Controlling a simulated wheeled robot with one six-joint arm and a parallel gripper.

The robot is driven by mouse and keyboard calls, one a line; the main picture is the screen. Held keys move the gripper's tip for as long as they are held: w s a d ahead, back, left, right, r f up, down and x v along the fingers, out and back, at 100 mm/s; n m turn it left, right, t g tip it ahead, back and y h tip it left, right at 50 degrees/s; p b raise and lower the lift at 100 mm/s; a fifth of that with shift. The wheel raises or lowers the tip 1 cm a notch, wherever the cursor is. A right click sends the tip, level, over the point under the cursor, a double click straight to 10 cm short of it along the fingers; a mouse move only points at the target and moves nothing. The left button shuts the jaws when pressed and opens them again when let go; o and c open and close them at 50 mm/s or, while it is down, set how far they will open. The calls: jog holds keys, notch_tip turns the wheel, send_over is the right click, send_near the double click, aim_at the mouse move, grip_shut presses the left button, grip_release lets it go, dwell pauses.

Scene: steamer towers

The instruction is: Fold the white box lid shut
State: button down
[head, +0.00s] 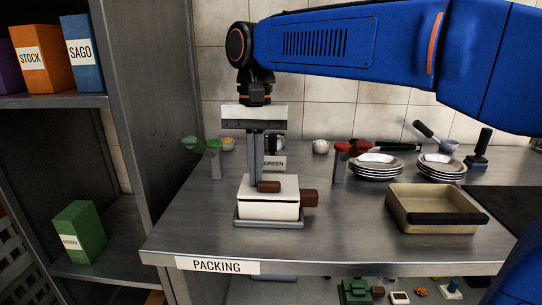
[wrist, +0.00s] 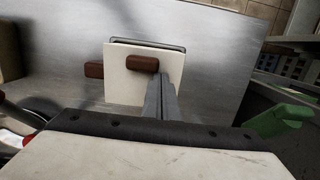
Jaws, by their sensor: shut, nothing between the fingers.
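The white box (head: 268,210) sits on a grey tray (head: 270,223) near the front of the packing table. Its lid (head: 286,183) lies flat over the top, with a thin seam below it. A brown handle (head: 268,187) is on the lid, and a second brown handle (head: 309,198) sticks out at the right side. The lid also shows from above in the wrist view (wrist: 122,88). My gripper (head: 256,182) points down with its grey fingers together and empty. Its tips are at the lid, beside the brown handle; whether they touch the lid I cannot tell.
A green-handled thing (head: 201,146) and a red-handled thing (head: 352,149) stand behind the box on either side. A tan pan (head: 433,205) is to the right, with stacked plates (head: 376,170) behind. A shelf post (head: 150,110) rises at the left. Table around the box is clear.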

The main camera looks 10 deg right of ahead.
jog(key=shift+w+d+r, duration=0.2)
jog(key=shift+w+r, duration=0.65)
jog(key=shift+w, duration=0.1)
jog(key=shift+w+d+r, duration=0.2)
jog(key=shift+w+r, duration=0.6)
jog(key=shift+w, duration=0.1)
jog(key=shift+r, duration=0.15)
